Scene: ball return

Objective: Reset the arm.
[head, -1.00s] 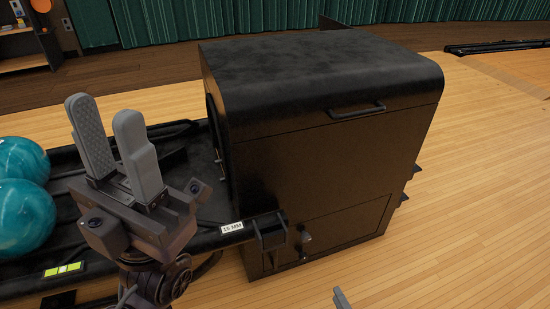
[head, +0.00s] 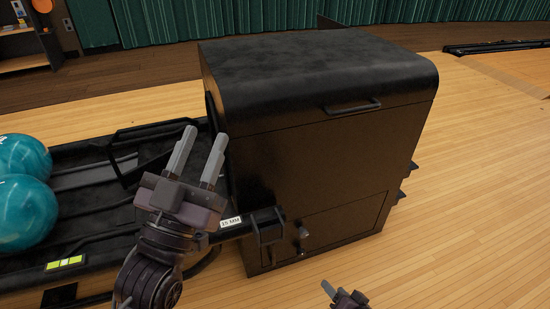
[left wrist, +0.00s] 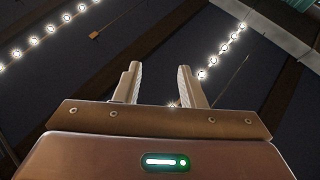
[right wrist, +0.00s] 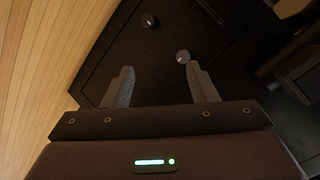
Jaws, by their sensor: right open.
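My left gripper (head: 205,134) points upward in front of the ball return's left side in the head view, with its two grey fingers apart and nothing between them. In the left wrist view its fingers (left wrist: 158,84) also stand apart, facing the dark ceiling with rows of lights. My right gripper (head: 339,290) shows only partly at the bottom edge of the head view. In the right wrist view its fingers (right wrist: 160,85) are open and empty, facing the lower front of the black ball return housing (head: 310,140).
Teal bowling balls (head: 22,212) rest on the black rack (head: 95,180) at the left. A bracket labelled "15 MM" (head: 231,222) and a small knob (head: 303,232) sit low on the housing. The wooden floor (head: 470,200) at the right is clear.

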